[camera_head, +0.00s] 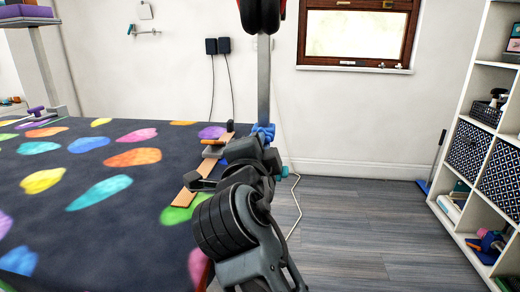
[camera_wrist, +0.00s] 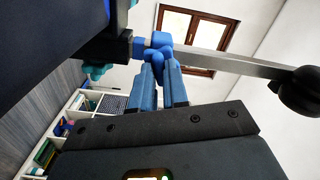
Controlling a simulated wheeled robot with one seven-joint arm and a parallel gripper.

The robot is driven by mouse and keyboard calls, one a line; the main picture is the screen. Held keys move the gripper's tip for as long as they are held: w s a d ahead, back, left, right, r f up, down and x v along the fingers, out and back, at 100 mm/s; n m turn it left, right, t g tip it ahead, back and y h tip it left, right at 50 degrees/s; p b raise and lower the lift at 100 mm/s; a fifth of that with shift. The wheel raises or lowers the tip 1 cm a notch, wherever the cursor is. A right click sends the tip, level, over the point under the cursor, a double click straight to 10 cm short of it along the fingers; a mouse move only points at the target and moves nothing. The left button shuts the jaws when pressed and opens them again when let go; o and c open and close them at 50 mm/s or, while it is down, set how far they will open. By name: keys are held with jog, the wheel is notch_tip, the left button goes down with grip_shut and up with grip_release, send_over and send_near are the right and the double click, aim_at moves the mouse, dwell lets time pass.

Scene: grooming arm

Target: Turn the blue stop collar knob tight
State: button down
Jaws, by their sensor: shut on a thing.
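The blue stop collar knob (camera_wrist: 158,46) sits at the grey metal post (camera_wrist: 215,60) in the wrist view. In the head view, the blue collar (camera_head: 264,131) shows around the lower part of the upright post (camera_head: 264,90), partly hidden by my arm. My gripper (camera_wrist: 160,68) has two blue-padded fingers closed on the knob from below in the wrist picture. In the head view my wrist and dark arm links cover the gripper's fingers, so the grip shows only in the wrist view.
A teal knob (camera_wrist: 97,70) is on the clamp below the post. White shelves (camera_head: 460,205) stand at right; the floor between is clear.

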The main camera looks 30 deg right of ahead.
jog(key=shift+m+b, duration=0.8)
jog(key=shift+b, duration=0.65)
jog(key=shift+f+m+b, duration=0.1)
jog(key=shift+m+b, duration=0.9)
jog(key=shift+b, duration=1.3)
jog(key=c, duration=1.1)
grip_release()
jog(key=shift+o, duration=0.2)
jog(key=b+v, duration=0.2)
jog(key=v, duration=0.6)
jog(key=shift+o, duration=0.3)
jog(key=o, duration=0.5)
